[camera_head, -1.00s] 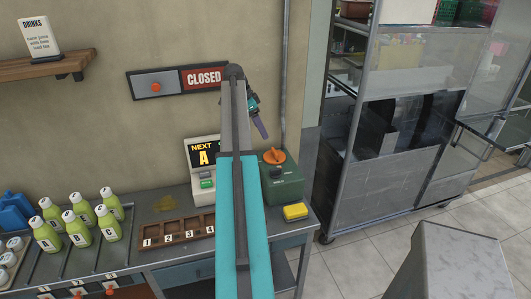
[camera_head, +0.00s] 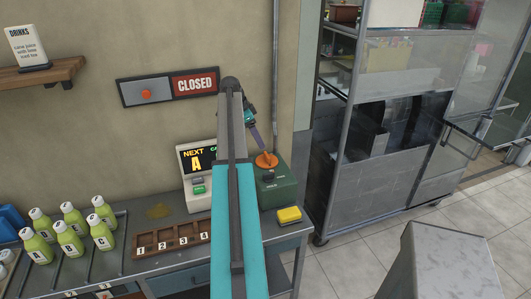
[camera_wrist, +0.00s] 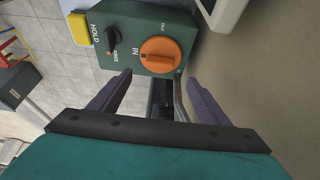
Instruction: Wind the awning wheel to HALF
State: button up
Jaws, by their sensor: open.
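A green box (camera_head: 278,188) stands on the counter against the wall, with an orange round knob (camera_head: 266,160) on it. In the wrist view the orange knob (camera_wrist: 159,55) has a raised bar across it and the words IN and OUT beside it. A small black switch (camera_wrist: 112,40) marked HOLD and FREE sits next to it. I see no HALF mark. My gripper (camera_head: 261,150) is open and empty, its purple fingertips close to the knob. In the wrist view the fingers (camera_wrist: 160,78) lie either side of the box's near edge; contact with the knob does not show.
A yellow block (camera_head: 289,215) lies in front of the box. A screen unit (camera_head: 196,180) reading NEXT A stands left, behind a numbered rack (camera_head: 166,241). Green bottles (camera_head: 69,238) stand farther left. A CLOSED sign (camera_head: 195,84) hangs above. A metal cabinet (camera_head: 380,190) stands right.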

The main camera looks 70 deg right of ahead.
aim_at(266, 155)
jog(key=shift+p+x, duration=1.6)
jog(key=shift+x, duration=3.5)
jog(key=shift+c, duration=0.2)
jog(key=c, duration=1)
